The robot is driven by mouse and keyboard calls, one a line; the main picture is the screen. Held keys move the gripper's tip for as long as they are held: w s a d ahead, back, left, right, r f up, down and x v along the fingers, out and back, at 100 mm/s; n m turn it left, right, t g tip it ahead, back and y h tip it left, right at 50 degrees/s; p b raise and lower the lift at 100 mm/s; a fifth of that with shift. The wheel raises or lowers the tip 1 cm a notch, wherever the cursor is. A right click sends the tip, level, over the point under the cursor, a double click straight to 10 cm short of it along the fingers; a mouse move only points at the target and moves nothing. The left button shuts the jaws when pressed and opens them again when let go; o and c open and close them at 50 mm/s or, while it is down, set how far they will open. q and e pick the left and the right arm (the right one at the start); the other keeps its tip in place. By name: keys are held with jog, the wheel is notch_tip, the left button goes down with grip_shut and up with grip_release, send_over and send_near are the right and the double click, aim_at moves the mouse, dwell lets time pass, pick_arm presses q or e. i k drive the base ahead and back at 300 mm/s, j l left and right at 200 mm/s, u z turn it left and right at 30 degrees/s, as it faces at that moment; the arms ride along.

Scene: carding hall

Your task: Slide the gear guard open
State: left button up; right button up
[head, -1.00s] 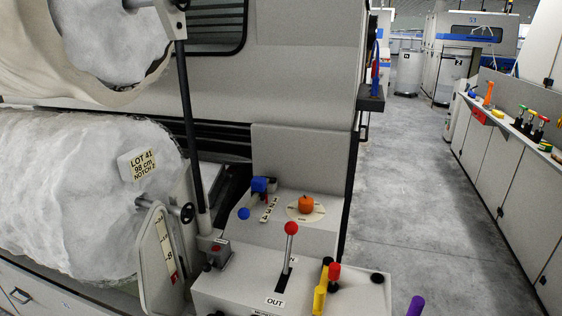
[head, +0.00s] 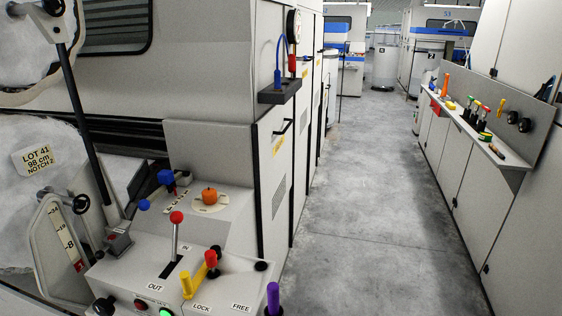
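No part is legibly marked as the gear guard. The machine's side, facing the aisle, has pale upright panels; the nearest panel (head: 268,225) has a black bar handle (head: 285,127), a small yellow label (head: 278,145) and a vent grille (head: 279,196). It looks shut. I cannot tell whether it is the gear guard. Neither of my grippers is in view.
A control console (head: 140,268) stands at the front left with a red-knobbed lever (head: 176,218), a yellow handle (head: 187,286) and a purple handle (head: 273,298). A tool counter (head: 510,153) lines the right. The aisle floor (head: 372,190) between is clear.

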aim_at(275, 128)
jog(key=i+l, duration=0.2)
jog(key=i+l+u, duration=0.15)
jog(key=l, duration=0.3)
jog(key=i+l, duration=0.3)
jog(key=u, duration=0.05)
